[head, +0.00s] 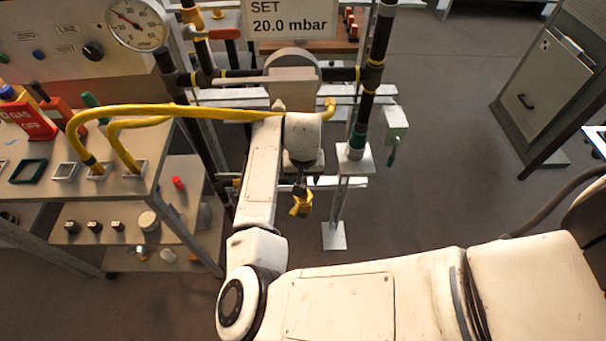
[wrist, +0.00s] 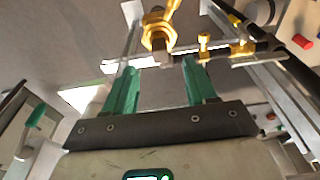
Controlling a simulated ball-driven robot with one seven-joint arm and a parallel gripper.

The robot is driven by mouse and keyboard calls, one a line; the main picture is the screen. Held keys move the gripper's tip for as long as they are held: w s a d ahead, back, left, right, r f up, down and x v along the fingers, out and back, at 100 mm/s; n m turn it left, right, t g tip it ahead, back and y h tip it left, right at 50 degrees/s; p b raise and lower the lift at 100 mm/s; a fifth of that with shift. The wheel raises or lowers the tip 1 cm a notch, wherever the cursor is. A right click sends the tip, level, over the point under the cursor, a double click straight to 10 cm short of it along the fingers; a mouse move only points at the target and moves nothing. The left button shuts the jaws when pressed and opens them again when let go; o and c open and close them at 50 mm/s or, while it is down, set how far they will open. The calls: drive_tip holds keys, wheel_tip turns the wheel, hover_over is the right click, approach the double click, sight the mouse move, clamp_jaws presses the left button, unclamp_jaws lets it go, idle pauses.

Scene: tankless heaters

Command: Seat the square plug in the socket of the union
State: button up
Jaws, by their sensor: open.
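My gripper (wrist: 160,66) shows in the wrist view with its two green fingers spread apart and nothing between them. A brass hex fitting (wrist: 155,22), which looks like the union, is just beyond the fingertips, near the top middle. A dull squarish stub (wrist: 163,44) sticks out of it toward the gap between the fingers. I cannot tell whether this stub is the square plug or part of the union. In the head view a brass fitting (head: 300,207) shows below my wrist. My fingers are not clear there, and the socket opening is not visible.
Dark gas pipes (head: 367,100) with yellow bands stand behind my arm. A bench (head: 150,175) with yellow hoses and a gauge (head: 136,22) is at left, with a lower shelf of small parts. A grey cabinet (head: 548,75) stands at right. The floor (head: 440,170) between is clear.

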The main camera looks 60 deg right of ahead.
drive_tip(key=r+p, duration=0.2)
drive_tip(key=r, duration=0.1)
drive_tip(key=r+p, duration=0.2)
drive_tip(key=shift+s+a+r, duration=0.2)
drive_tip(key=shift+s+a, duration=0.05)
drive_tip(key=shift+a, duration=0.1)
idle(0.3)
